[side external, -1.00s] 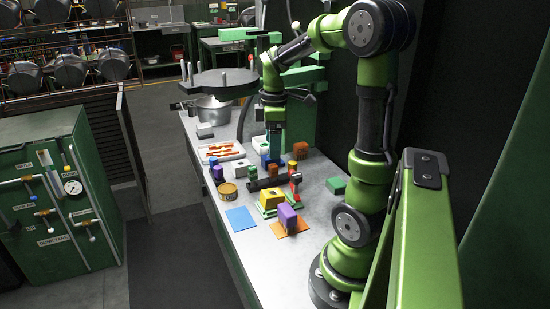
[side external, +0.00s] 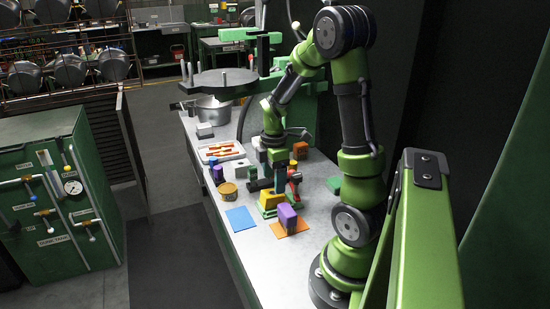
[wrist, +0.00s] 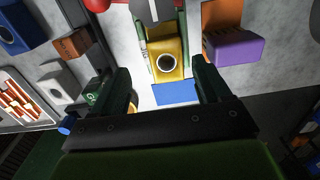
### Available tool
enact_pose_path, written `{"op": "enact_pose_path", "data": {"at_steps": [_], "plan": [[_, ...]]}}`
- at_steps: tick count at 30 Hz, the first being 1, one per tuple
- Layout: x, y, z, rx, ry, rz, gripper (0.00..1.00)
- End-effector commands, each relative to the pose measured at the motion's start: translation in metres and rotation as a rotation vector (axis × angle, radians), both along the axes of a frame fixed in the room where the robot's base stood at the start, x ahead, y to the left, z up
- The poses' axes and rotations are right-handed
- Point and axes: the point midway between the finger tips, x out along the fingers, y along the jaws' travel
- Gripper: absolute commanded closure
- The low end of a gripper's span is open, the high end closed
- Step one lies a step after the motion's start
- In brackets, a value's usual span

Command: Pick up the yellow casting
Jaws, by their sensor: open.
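The yellow casting (side external: 268,210) is a blocky piece on the bench, with green pieces at its base. In the wrist view, the yellow casting (wrist: 168,46) shows a dark round hole in its top and stands between two green strips. My gripper (side external: 279,186) points down just above and behind it in the side view, partly hiding it. In the wrist view, my gripper (wrist: 162,68) is open and empty, with a finger on each side of the casting's near end. I cannot tell the exact height gap.
A purple block (side external: 288,216) on an orange mat (side external: 302,224) stands close to the casting's right. A blue mat (side external: 241,219) lies bare in front of it.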

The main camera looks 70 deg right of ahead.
Motion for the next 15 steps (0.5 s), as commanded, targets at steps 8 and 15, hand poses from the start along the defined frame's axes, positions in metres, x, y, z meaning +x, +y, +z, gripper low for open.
{"op": "enact_pose_path", "data": {"at_steps": [8, 15], "plan": [[-0.003, 0.01, -0.035, 0.003, 0.004, 0.0, 0.23], [-0.002, 0.009, -0.053, 0.001, 0.001, -0.002, 0.23]]}}
